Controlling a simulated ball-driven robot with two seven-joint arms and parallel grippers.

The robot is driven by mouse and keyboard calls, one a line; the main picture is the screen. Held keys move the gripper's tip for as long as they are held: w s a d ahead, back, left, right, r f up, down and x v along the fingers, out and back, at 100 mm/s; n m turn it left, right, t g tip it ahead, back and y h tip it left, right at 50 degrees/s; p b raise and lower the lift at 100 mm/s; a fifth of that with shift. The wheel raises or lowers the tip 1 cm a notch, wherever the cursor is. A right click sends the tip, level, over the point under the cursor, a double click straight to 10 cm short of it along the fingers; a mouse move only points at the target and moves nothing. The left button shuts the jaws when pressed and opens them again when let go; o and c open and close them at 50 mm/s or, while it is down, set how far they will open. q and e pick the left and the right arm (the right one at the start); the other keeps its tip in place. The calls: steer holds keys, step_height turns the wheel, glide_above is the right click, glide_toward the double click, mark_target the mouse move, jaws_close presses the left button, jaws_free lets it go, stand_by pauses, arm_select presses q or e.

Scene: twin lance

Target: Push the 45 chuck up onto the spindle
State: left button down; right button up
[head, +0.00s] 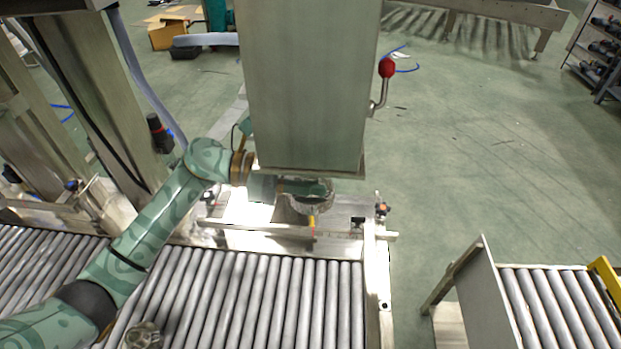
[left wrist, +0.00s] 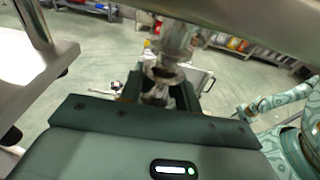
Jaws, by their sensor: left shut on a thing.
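My left gripper (head: 308,190) reaches in from the left, under the tall metal machine head (head: 305,80). In the left wrist view its dark fingers (left wrist: 160,94) are shut on a metal piece, which I take to be the chuck (left wrist: 158,92); only part of it shows between the fingers. A round metal flange (left wrist: 165,76) is just above the fingertips, with the shiny spindle (left wrist: 180,42) above it. I cannot tell whether the chuck touches the spindle. In the head view the machine head hides the spindle, and a grey rounded part (head: 312,205) shows by the gripper.
A lever with a red knob (head: 387,68) sticks out at the right of the machine head. A roller conveyor (head: 250,300) runs in front, with a metal rail (head: 280,233) behind its rollers. Another roller stand (head: 555,300) is at the right. Open floor lies between them.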

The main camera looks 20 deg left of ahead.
arm_select(q)
steer(key=shift+r+p, duration=0.35)
steer(key=shift+r, duration=0.65)
steer(key=c, duration=0.9)
jaws_free()
steer(key=shift+f, duration=0.1)
steer(key=shift+f, duration=0.1)
